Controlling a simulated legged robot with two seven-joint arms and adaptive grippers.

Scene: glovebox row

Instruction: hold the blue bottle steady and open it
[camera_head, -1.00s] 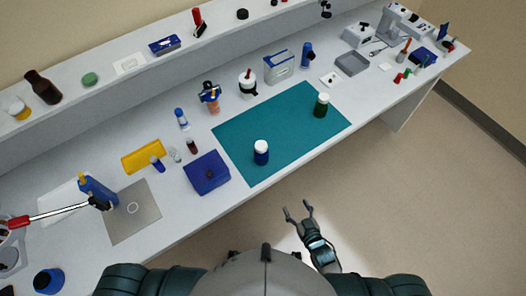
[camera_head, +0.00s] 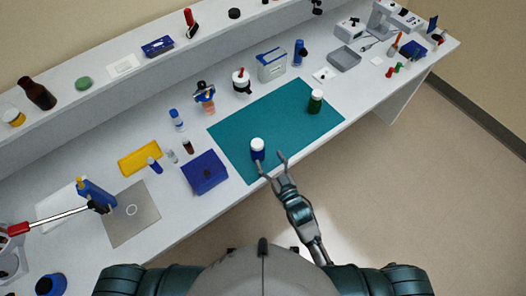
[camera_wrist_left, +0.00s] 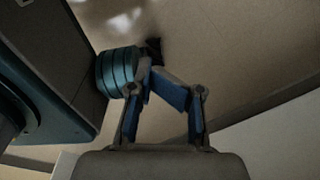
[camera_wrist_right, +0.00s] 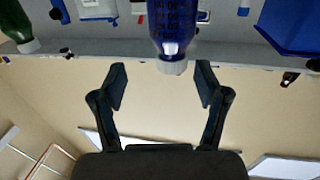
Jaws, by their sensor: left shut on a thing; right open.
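The blue bottle (camera_head: 257,155) with its white cap (camera_head: 257,144) stands upright on the teal mat (camera_head: 227,138), near its front edge. My right gripper (camera_head: 271,161) is open just at the near right side of the bottle. In the right wrist view the blue bottle (camera_wrist_right: 173,25) appears upside down beyond the open right fingers (camera_wrist_right: 162,82), with its cap (camera_wrist_right: 172,67) toward the gap. My left gripper (camera_wrist_left: 160,80) shows only in the left wrist view, with fingers closed together over the floor, away from the bottle. What it grips cannot be made out.
A green bottle (camera_head: 315,102) stands on the mat at the right. A yellow tray (camera_head: 146,157) and small vials are further left. The mat between the two bottles is clear.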

